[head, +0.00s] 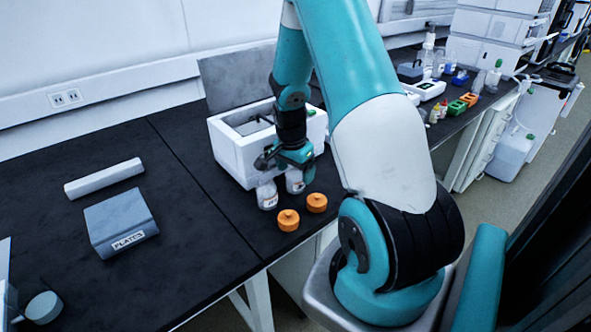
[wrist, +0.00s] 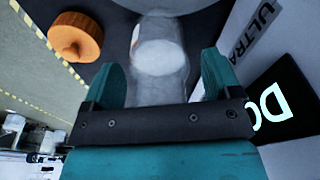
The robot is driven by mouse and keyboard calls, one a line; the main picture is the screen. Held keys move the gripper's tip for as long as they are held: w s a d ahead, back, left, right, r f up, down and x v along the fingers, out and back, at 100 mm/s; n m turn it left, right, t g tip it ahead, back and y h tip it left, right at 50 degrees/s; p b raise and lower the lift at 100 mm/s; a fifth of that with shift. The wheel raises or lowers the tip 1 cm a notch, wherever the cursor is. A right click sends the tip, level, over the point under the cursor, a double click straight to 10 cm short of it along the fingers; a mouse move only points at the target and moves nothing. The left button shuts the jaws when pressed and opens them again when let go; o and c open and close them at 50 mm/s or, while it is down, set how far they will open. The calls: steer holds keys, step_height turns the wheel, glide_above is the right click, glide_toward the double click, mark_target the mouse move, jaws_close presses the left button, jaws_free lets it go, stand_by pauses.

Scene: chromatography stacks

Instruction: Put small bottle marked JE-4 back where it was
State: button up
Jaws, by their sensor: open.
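Two small clear bottles with white labels stand on the black bench in front of a white box: a left bottle (head: 267,196) and a right bottle (head: 295,182). I cannot read either label, so I cannot tell which is JE-4. My gripper (head: 291,162) is low over the bench, just above and behind the bottles, pointing down. In the wrist view my gripper (wrist: 162,72) is open, its teal fingers on either side of a clear bottle (wrist: 160,52) with a pale round top. Whether the fingers touch it cannot be told.
Two orange caps (head: 288,220) (head: 317,203) lie in front of the bottles; one orange cap also shows in the wrist view (wrist: 76,37). The open white box (head: 232,160) stands close behind. A grey PLATES box (head: 120,222) sits left, with clear bench between.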

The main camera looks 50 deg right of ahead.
steer(key=r, duration=0.4)
steer(key=a+r, duration=0.1)
steer(key=r, duration=0.7)
steer(key=shift+a+r, duration=0.15)
steer(key=shift+a, duration=0.1)
steer(key=a+r+n+t+y, duration=0.1)
steer(key=a+r+n, duration=0.3)
steer(key=a, duration=0.6)
steer(key=a+r+n+y, duration=0.1)
steer(key=a+r+n, duration=0.1)
steer(key=a+n, duration=0.6)
steer(key=s+a+r+n+y, duration=0.1)
steer(key=s+a+r+n, duration=0.1)
steer(key=s+a+n, duration=0.4)
steer(key=s+a+r+n+g+y, duration=0.1)
steer(key=s+a+r+n+y, duration=0.1)
steer(key=s+a+n, duration=0.5)
steer(key=s+a, duration=0.2)
steer(key=a, duration=0.4)
steer(key=shift+r+n+y, duration=0.3)
steer(key=shift+r, duration=0.1)
